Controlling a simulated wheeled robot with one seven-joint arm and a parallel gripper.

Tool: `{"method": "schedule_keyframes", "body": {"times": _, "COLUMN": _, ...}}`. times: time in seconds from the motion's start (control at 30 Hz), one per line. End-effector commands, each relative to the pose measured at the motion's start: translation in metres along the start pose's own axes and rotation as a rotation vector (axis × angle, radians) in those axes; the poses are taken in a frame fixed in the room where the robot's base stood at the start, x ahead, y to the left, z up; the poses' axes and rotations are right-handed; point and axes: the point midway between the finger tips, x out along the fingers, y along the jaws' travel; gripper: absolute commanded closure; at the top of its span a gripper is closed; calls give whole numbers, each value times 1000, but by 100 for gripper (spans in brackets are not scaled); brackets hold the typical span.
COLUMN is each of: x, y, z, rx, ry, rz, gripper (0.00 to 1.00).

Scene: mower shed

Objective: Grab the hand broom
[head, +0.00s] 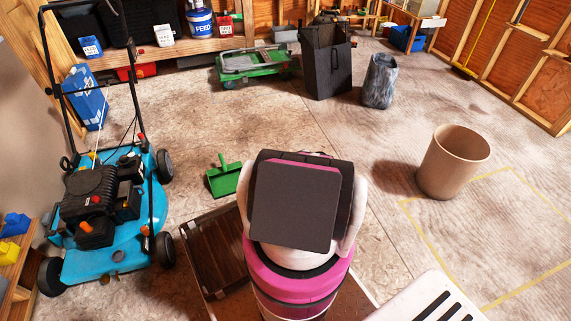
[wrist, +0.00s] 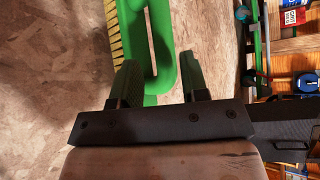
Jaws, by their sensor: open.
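The hand broom (wrist: 162,45) is green with a row of yellow bristles along its left side in the wrist view. Its rounded, slotted green part reaches down between the two fingers of my gripper (wrist: 161,82). The fingers are apart, one on each side of this part; I cannot tell whether either touches it. In the head view my arm hides the gripper's fingers.
A blue lawn mower (head: 110,215) stands at the left. A brown slatted crate (head: 210,255) lies beside my arm. A tan bin (head: 452,163) stands at the right. A green cart (head: 252,65) and a dark bin (head: 326,62) are at the back. The floor between is mostly clear.

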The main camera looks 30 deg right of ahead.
Motion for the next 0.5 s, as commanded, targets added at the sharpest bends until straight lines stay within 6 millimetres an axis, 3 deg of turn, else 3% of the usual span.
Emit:
{"method": "schedule_keyframes", "body": {"times": 0.27, "x": 21, "y": -1, "z": -1, "rx": 0, "ry": -1, "rz": 0, "gripper": 59}}
{"method": "schedule_keyframes", "body": {"times": 0.5, "x": 55, "y": -2, "z": -4, "rx": -1, "ry": -1, "rz": 1, "gripper": 59}}
